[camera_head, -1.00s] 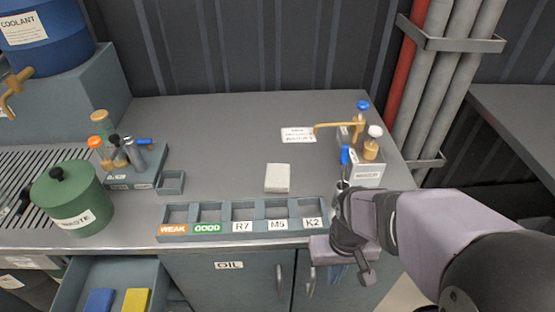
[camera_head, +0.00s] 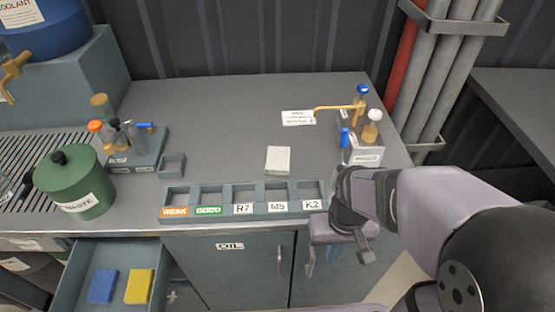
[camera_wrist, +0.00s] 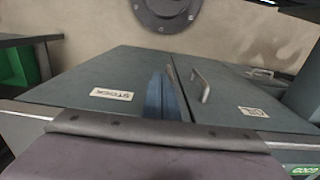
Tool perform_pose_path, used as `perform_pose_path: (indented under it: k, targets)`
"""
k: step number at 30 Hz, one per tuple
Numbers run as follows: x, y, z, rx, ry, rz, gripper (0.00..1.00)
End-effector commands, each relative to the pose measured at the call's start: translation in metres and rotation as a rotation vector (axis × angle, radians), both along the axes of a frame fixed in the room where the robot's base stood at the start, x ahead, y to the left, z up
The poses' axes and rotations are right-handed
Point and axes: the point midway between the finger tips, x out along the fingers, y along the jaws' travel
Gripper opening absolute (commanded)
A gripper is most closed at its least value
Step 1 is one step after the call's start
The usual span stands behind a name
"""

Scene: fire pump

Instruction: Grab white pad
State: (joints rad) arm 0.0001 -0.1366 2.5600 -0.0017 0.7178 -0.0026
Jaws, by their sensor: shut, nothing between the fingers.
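The white pad (camera_head: 278,160) lies flat on the grey worktop, behind the labelled tray and near the middle. It is not visible in the wrist view. My gripper (camera_head: 334,252) hangs in front of the bench's front edge, to the right of and nearer than the pad, with nothing held. In the wrist view its blue fingers (camera_wrist: 163,98) are together, pointing toward the cabinet doors.
A compartment tray (camera_head: 245,201) marked WEAK, GOOD, R7, M5 and K2 runs along the front edge. A bottle stand with a brass spout (camera_head: 340,108) is at right. A green pot (camera_head: 75,182) and open drawer (camera_head: 75,270) are at left. Worktop around the pad is clear.

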Motion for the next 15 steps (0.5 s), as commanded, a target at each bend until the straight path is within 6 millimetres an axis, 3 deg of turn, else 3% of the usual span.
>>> perform_pose_path:
  k: [8,15]
  targets:
    - [0.0000,0.0000,0.0000,0.000,0.000,0.000,0.00]
    - [0.0000,0.0000,0.0000,0.000,0.000,0.000,0.57]
